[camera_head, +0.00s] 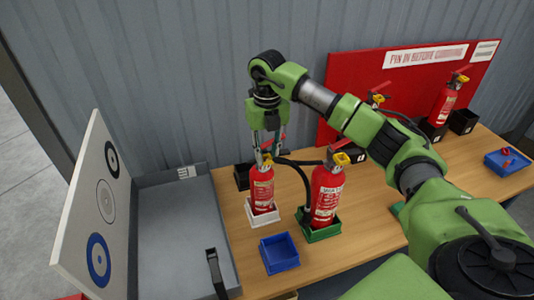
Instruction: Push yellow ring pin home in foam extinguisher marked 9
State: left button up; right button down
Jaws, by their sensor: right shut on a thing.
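A small red extinguisher (262,190) stands upright in a white tray on the wooden bench, left of centre. A larger red extinguisher (326,195) with a pale label and a black hose stands in a green tray to its right. I cannot read a 9 on either. My right gripper (266,148) points down over the small extinguisher's head, its fingers close together. They are shut on what looks like the yellow ring pin (267,160) there; the fingers partly hide it, and I cannot tell how deep it sits. My left gripper is not in view.
An empty blue tray (279,253) lies in front of the extinguishers. A grey open case (180,225) with a target-marked lid is at left. A red board (345,68) stands behind more extinguishers at right. Another blue tray (505,162) holds a red item.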

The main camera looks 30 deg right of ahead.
jog(key=c, duration=1.7)
grip_release()
jog(key=shift+r, duration=0.1)
